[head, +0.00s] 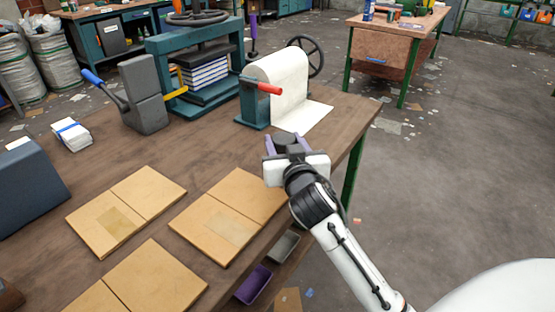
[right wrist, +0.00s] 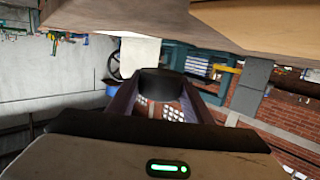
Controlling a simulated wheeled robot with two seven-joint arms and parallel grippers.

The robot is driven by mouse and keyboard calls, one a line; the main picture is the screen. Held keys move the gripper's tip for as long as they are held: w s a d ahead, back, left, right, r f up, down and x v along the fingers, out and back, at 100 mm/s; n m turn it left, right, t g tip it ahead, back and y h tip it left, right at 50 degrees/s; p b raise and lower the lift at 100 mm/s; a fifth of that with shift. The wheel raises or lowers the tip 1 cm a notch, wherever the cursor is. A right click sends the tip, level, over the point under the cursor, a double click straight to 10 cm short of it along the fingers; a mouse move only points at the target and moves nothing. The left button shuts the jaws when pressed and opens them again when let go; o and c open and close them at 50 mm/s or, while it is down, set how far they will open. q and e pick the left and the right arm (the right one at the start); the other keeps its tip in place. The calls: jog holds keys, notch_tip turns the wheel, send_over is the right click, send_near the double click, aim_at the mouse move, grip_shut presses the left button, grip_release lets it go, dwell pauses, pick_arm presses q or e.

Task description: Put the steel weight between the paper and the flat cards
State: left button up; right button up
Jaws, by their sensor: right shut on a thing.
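My right gripper (head: 287,141) is over the right edge of the wooden bench, its purple fingers shut on a dark, rounded thing, probably the steel weight (right wrist: 162,82). The gripper covers much of it in the head view. A white paper roll (head: 277,75) sits in a teal holder at the back right of the bench, its loose sheet (head: 300,117) lying toward the gripper. Flat brown cards with crease lines lie in front: one at left (head: 126,208), one at centre (head: 225,212), one nearer (head: 140,282). My left gripper is not in view.
A teal press (head: 195,65) with stacked books stands at the back. A grey lever tool (head: 143,95) and a banded white stack (head: 72,135) are at left. A purple bin (head: 253,284) and grey bin (head: 284,246) sit below the bench edge. Bench space between roll and cards is clear.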

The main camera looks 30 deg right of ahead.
jog(key=shift+f+b, duration=0.65)
jog(key=shift+f, duration=2.05)
jog(key=shift+f, duration=0.1)
jog(key=o, duration=1.6)
jog(key=shift+f, duration=0.1)
jog(key=shift+c, duration=0.2)
jog(key=v, duration=1.2)
